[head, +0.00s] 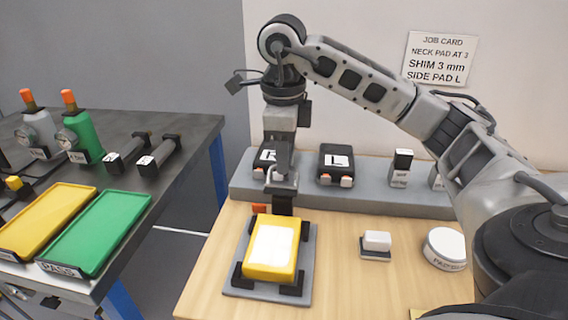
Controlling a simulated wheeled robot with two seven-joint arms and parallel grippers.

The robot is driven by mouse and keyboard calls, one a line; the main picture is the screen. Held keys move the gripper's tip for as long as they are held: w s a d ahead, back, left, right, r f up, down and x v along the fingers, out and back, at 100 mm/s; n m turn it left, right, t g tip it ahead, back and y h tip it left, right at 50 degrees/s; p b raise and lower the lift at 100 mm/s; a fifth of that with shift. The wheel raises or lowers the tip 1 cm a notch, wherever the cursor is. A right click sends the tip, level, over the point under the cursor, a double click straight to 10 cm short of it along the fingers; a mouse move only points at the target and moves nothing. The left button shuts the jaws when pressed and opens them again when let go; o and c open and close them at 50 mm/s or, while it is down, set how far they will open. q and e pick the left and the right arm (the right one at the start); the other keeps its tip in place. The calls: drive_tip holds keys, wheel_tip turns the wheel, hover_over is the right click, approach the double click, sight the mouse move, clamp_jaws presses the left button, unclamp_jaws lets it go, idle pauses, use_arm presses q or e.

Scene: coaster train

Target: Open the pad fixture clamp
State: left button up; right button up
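The pad fixture (233,291) is a grey plate with black corner blocks on the wooden table. A yellow block with a white top (272,248) sits in it. A small orange-red tip (260,208), seemingly the clamp's handle, shows at the fixture's back left; the rest of the clamp is hard to make out. My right gripper (282,190) points down at the fixture's back edge, just right of the orange tip. It overlaps the clamp area, so I cannot tell whether it touches or whether its fingers are open. My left gripper is out of view.
A grey rack (370,198) behind holds black R and L blocks (335,165) and white-labelled pieces. A small white block (377,241) and a round white container (445,249) stand right. Yellow (45,220) and green (97,232) trays lie on the dark left bench.

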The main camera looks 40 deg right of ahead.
drive_tip(key=shift+f, duration=0.4)
drive_tip(key=shift+c, duration=0.3)
clamp_jaws()
